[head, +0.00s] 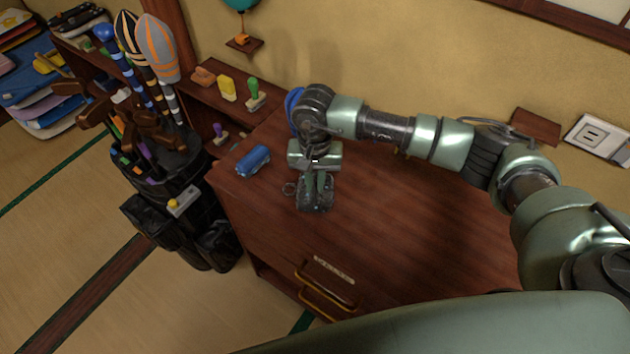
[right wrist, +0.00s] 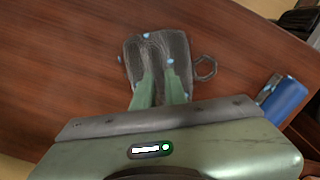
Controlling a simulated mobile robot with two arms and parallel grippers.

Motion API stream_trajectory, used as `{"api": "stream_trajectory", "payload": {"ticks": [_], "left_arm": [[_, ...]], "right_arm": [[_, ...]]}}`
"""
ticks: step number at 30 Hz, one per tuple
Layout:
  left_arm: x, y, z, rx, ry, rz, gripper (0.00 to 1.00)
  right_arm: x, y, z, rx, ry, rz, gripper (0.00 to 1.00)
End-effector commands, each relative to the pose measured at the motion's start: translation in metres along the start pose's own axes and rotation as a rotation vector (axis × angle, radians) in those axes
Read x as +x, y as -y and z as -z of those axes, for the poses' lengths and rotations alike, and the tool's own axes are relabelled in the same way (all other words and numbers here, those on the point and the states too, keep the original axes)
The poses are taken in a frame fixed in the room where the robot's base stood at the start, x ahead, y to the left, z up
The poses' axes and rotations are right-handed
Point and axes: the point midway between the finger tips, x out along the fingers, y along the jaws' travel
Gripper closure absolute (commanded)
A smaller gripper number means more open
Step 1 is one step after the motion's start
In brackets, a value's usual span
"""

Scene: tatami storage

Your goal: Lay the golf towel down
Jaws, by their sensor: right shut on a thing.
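The golf towel (head: 317,203) is a dark grey folded cloth with a thin ring at its side. It is low over the brown cabinet top, and I cannot tell whether it touches the wood. My right gripper (head: 318,184) points down and is shut on the towel. In the right wrist view the towel (right wrist: 158,50) shows beyond the two green fingertips (right wrist: 160,76), with the ring (right wrist: 206,68) at its right. The fingers hide part of the cloth. My left gripper is out of view.
A blue cylindrical case (head: 253,160) lies left of the towel near the cabinet edge. A golf bag (head: 170,160) with clubs stands on the floor at left. Stamps (head: 227,89) stand on a shelf behind. The cabinet top (head: 420,240) is bare to the right.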

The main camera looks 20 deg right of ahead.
Motion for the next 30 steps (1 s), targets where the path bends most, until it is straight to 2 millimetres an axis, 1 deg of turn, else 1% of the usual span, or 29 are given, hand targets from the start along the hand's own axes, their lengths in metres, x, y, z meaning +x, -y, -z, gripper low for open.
{"api": "stream_trajectory", "payload": {"ticks": [6,7,8,9,20,23,30], "left_arm": [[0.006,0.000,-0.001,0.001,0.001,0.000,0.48],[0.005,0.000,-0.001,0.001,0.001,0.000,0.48],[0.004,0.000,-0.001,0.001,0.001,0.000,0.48],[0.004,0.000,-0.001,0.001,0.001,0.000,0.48],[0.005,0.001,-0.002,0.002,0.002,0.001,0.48],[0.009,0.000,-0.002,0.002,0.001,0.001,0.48],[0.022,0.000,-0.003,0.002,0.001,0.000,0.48]], "right_arm": [[0.004,0.000,0.000,0.000,-0.001,0.000,1.00],[0.003,0.000,0.000,0.000,0.000,0.000,0.82],[0.003,0.000,0.000,0.000,0.000,0.000,0.74],[0.003,0.000,0.000,0.000,0.000,0.000,0.62],[0.001,0.000,0.000,0.000,-0.001,0.001,0.62],[-0.008,0.001,0.001,-0.001,-0.002,0.003,0.62],[-0.048,0.000,0.001,-0.002,-0.005,0.002,0.62]]}}
